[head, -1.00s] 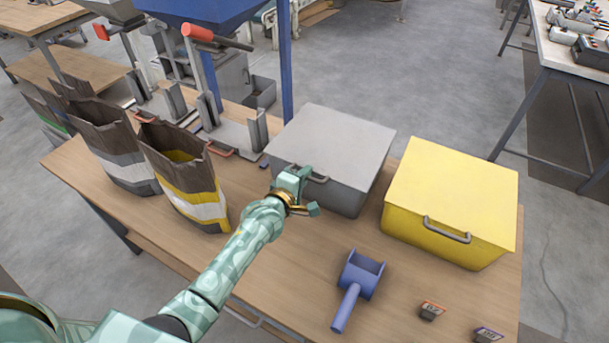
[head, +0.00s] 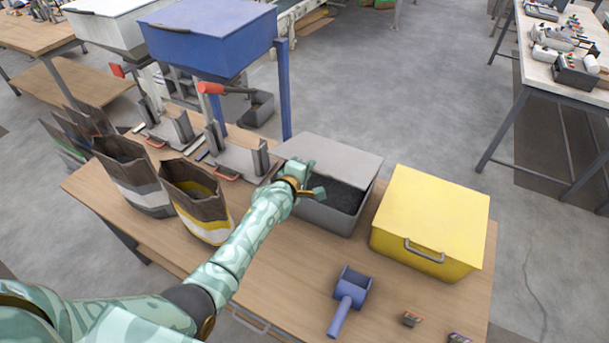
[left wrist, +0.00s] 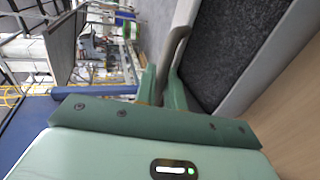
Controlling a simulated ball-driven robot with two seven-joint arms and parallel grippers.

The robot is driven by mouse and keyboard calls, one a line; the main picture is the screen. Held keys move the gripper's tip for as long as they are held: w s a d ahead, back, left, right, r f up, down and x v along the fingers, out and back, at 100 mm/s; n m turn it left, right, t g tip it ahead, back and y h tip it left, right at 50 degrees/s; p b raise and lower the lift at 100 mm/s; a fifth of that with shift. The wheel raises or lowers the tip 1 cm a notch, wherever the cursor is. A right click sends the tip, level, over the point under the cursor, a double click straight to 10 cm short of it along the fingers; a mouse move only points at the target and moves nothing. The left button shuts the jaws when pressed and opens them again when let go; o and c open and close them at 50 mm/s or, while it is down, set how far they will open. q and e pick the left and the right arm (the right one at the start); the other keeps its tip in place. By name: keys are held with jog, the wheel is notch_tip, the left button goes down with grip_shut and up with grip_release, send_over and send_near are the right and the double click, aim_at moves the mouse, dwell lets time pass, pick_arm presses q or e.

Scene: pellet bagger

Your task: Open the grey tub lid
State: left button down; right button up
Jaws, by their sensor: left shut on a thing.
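The grey tub (head: 325,218) stands on the bench, left of the yellow tub. Its grey lid (head: 340,158) is partly raised at the near side, and dark grey pellets (head: 345,197) show in the gap. My left gripper (head: 305,180) is at the lid's front edge, shut on the lid handle; the gripper hides the handle in the head view. In the left wrist view a light grey handle piece (left wrist: 180,38) runs into the green fingers (left wrist: 164,88), beside the pellets. My right gripper is in no view.
The yellow tub (head: 430,220), closed, stands close on the right. A blue scoop (head: 349,298) and small label blocks (head: 411,319) lie at the front. Open bags (head: 198,200) stand left of my arm. A blue hopper (head: 215,40) on posts rises behind.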

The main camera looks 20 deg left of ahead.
pick_arm(q)
jog(key=w+r+p, duration=0.1)
jog(key=r, duration=0.1)
jog(key=w+r, duration=0.1)
jog(key=r, duration=0.1)
jog(key=w+r+p, duration=0.1)
jog(key=shift+w+d+r+p, duration=0.3)
jog(key=shift+d+r+p, duration=0.05)
jog(key=shift+r, duration=0.05)
jog(key=c, duration=1.6)
grip_release()
jog(key=shift+s+r+p, duration=0.15)
jog(key=shift+s+p, duration=0.1)
jog(key=shift+p, duration=0.2)
jog(key=shift+p+v, duration=5.25)
jog(key=shift+v, duration=2.55)
